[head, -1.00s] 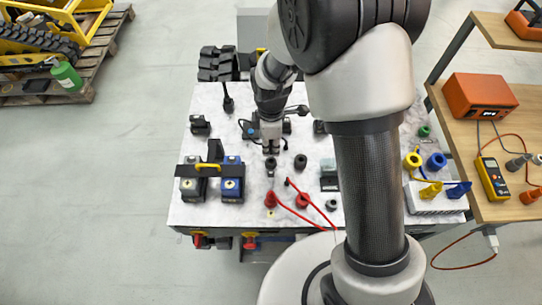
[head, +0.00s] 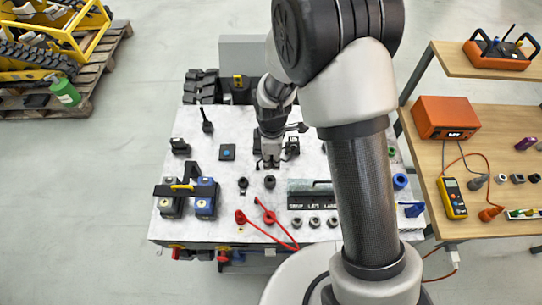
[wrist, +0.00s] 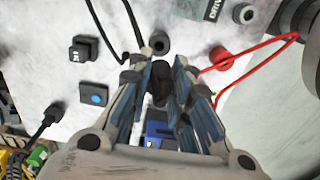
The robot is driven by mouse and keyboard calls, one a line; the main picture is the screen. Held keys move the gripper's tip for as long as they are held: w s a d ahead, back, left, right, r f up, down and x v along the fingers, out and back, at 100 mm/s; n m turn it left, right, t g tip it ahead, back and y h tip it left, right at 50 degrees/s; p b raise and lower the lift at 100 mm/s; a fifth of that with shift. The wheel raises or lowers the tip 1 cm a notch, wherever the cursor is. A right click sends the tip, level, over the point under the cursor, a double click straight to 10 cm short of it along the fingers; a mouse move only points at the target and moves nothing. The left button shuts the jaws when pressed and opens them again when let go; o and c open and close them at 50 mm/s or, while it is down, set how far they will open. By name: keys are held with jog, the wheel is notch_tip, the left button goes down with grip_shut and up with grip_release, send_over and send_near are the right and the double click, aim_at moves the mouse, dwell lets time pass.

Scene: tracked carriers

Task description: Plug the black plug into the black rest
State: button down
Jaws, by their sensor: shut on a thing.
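My gripper (head: 270,164) is over the middle of the grey-white deck, pointing down. In the wrist view its blue-grey fingers (wrist: 161,85) are closed around a dark piece that looks like the black plug (wrist: 160,88); the fingers hide most of it. A black round piece with a hole, probably the black rest (wrist: 159,43), stands just beyond the fingertips, apart from the held plug. In the head view it appears just in front of the gripper (head: 270,182). A similar black round piece (head: 243,184) stands to its left. I cannot tell the plug's exact height.
A labelled strip with grey sockets (head: 314,222) is at front right. Black and blue blocks (head: 205,205) with a yellow handle stand at front left. A blue-dotted square (head: 227,152) lies left of the gripper.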

jog(key=shift+a+f, duration=0.15)
jog(key=shift+a, duration=0.25)
jog(key=shift+f+b, duration=2.35)
jog(key=shift+f, duration=0.55)
jog(key=shift+f+b, duration=1.8)
jog(key=shift+f, duration=0.45)
jog(key=c, duration=1.4)
grip_release()
jog(key=shift+r, duration=0.1)
notch_tip(320, 180, up, 12)
jog(key=shift+f, duration=0.1)
